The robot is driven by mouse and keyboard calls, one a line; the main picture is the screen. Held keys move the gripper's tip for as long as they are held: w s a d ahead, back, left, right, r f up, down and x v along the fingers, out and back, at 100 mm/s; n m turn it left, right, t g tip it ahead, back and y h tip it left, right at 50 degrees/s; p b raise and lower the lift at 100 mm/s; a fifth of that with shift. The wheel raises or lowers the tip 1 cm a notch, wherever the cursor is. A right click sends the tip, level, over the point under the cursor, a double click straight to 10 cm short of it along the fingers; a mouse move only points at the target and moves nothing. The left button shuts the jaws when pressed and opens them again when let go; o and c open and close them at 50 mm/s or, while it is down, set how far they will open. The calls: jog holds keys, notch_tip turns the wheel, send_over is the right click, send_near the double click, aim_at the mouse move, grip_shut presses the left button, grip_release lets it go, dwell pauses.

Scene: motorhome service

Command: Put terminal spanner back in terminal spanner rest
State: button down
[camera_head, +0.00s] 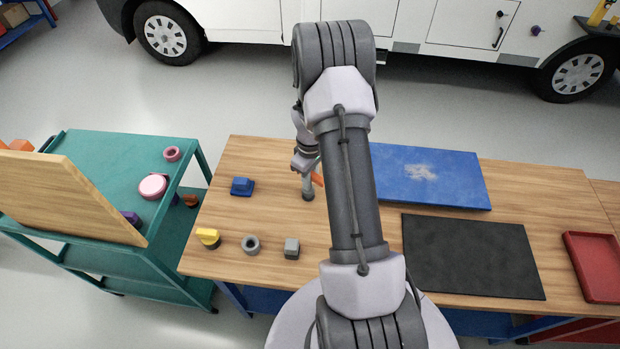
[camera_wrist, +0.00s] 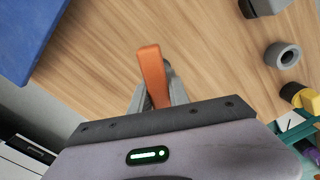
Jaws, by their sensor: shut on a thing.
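An orange bar, which I take to be the terminal spanner (camera_wrist: 151,72), is held between the fingers of my gripper (camera_wrist: 158,98) in the wrist view. In the head view only a small orange part of the spanner (camera_head: 318,179) shows beside my gripper (camera_head: 306,167), over the left part of the wooden table. A short grey upright piece (camera_head: 308,189) with a dark round foot shows just below my gripper. I cannot tell whether it is the terminal spanner rest or whether the spanner touches it. My arm hides part of the table.
The wooden table (camera_head: 262,215) carries a blue block (camera_head: 242,187), a yellow-topped piece (camera_head: 208,237), a grey ring (camera_head: 251,245) and a grey block (camera_head: 292,249). A blue board (camera_head: 450,185), black mat (camera_head: 470,260) and red tray (camera_head: 576,250) lie right. A teal cart (camera_head: 110,146) stands left.

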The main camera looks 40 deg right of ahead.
jog(key=shift+f+b, duration=0.9)
jog(key=shift+f, duration=0.3)
jog(key=c, duration=1.2)
grip_release()
jog(key=shift+o, duration=0.2)
notch_tip(320, 180, up, 18)
jog(key=f+p, duration=0.1)
jog(key=p, duration=0.2)
jog(key=a+r+m+t+b, duration=0.2)
jog(key=a+r+b, duration=0.35)
jog(key=a, duration=0.45)
jog(key=s+a+m+t+y+b, duration=0.2)
jog(key=s+a+b, duration=0.7)
jog(key=s+a, duration=0.8)
jog(key=a+m+t, duration=0.1)
jog(key=a+m, duration=0.1)
jog(key=a, duration=0.1)
jog(key=shift+a+m+t+b, duration=0.3)
jog(key=shift+t, duration=0.1)
